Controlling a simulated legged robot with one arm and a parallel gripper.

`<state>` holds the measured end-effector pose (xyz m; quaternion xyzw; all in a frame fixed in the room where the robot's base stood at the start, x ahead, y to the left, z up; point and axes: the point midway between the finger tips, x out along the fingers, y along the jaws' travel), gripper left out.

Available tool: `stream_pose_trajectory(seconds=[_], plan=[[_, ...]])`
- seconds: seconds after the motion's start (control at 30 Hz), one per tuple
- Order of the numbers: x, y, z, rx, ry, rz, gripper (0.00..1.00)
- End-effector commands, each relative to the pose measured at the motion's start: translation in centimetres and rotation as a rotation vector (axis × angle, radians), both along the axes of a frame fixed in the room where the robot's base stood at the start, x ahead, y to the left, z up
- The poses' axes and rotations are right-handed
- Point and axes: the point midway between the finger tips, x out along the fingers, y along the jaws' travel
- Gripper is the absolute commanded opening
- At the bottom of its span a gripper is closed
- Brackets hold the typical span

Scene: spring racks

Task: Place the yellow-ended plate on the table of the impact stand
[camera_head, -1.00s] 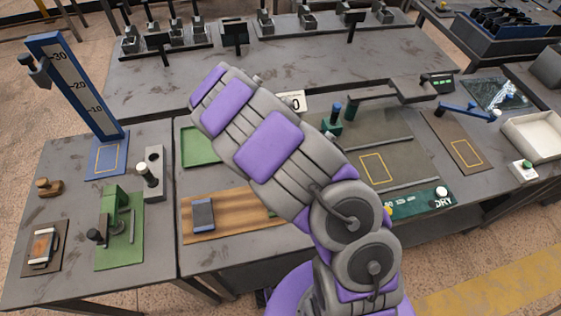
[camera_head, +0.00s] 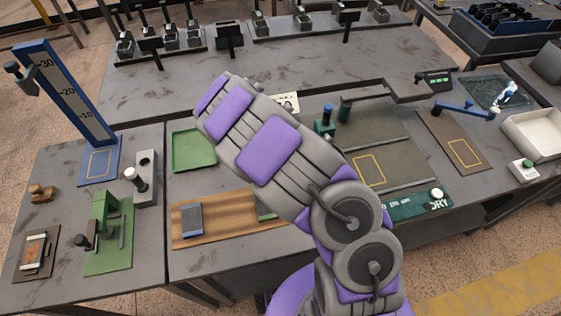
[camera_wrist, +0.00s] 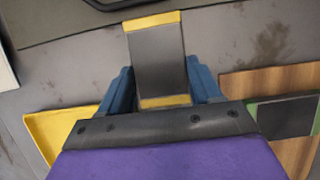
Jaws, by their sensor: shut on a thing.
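The yellow-ended plate (camera_wrist: 158,58) is dark grey with a yellow band at each end. In the wrist view it stands out between the blue fingers of my gripper (camera_wrist: 160,85), which is shut on it. In the head view my purple and grey arm hides the gripper and plate. A tall blue stand with a numbered scale (camera_head: 68,95), apparently the impact stand, is at the left. Its flat blue table (camera_head: 101,162) has an empty yellow outline. My arm is to the right of this stand.
A green tray (camera_head: 193,150) and a wooden board (camera_head: 228,222) with a dark plate (camera_head: 192,220) lie left of my arm. A green fixture (camera_head: 108,230) and a grey block (camera_head: 146,178) stand near the blue stand. A yellow surface (camera_wrist: 52,128) shows beside my gripper.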

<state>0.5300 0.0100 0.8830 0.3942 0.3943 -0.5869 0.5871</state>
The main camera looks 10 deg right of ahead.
Motion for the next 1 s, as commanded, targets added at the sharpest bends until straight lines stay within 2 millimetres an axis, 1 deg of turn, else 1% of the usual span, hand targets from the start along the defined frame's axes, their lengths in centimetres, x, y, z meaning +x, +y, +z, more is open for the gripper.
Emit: stream_pose_trajectory(seconds=[0.03, 0.4, 0.47, 0.67, 0.77, 0.87, 1.0], plan=[[0.0, 0.0, -0.1, -0.002, 0.002, -0.001, 0.4], [0.0, 0.1, -0.1, -0.003, 0.002, -0.001, 0.05], [0.0, 0.1, -0.1, -0.004, 0.001, 0.0, 0.01], [0.0, 0.1, 0.0, -0.004, 0.001, 0.0, 0.0], [0.0, 0.1, 0.3, -0.003, 0.0, 0.0, 0.0], [0.0, 0.1, 1.3, -0.004, -0.001, 0.002, 0.0], [0.0, 0.1, 3.4, -0.002, -0.005, 0.001, 0.0]])
